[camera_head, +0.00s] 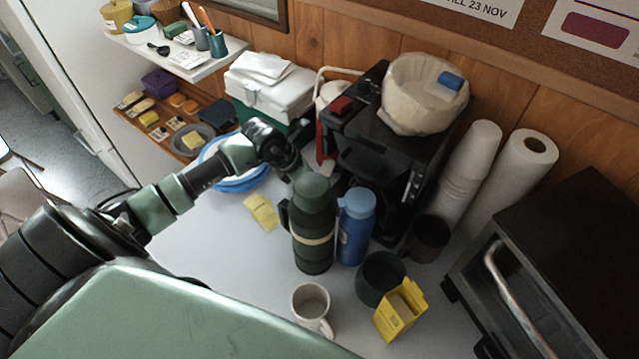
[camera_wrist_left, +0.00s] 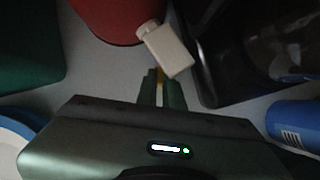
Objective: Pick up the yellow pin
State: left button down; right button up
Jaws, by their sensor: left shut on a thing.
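The yellow pin (camera_wrist_left: 160,74) shows as a thin yellow sliver between the fingertips of my left gripper (camera_wrist_left: 161,88) in the left wrist view. The gripper is shut on it. Most of the pin is hidden by the fingers. A pale tag (camera_wrist_left: 167,50) lies just beyond the fingertips, beside a red cylinder (camera_wrist_left: 115,12). In the head view my left gripper (camera_head: 298,168) reaches behind the dark green flask (camera_head: 313,225), near the red cylinder (camera_head: 322,140); its fingertips and the pin cannot be made out there. My right gripper is not in view.
A blue flask (camera_head: 356,226) stands beside the green one. The black coffee machine (camera_head: 385,150) is close on the right. Blue-rimmed plates (camera_head: 240,182) and a green box with a white lid (camera_head: 268,92) lie left and behind. A white mug (camera_head: 311,305) stands in front.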

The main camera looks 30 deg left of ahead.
pick_arm(q)
jog(key=shift+s+a+r, duration=0.1)
dwell(0.7)
jog(key=s+a+r, duration=0.2)
jog(key=s, duration=0.1)
jog(key=s+a+r, duration=0.1)
jog(key=s+r, duration=0.2)
jog(key=s, duration=0.1)
jog(key=s+a+r, duration=0.2)
jog(key=s, duration=0.2)
jog(key=shift+s+a+r, duration=0.15)
jog(key=shift+s+a, duration=0.05)
jog(key=shift+a, duration=0.1)
jog(key=shift+s+a+r, duration=0.3)
jog(key=shift+s, duration=0.15)
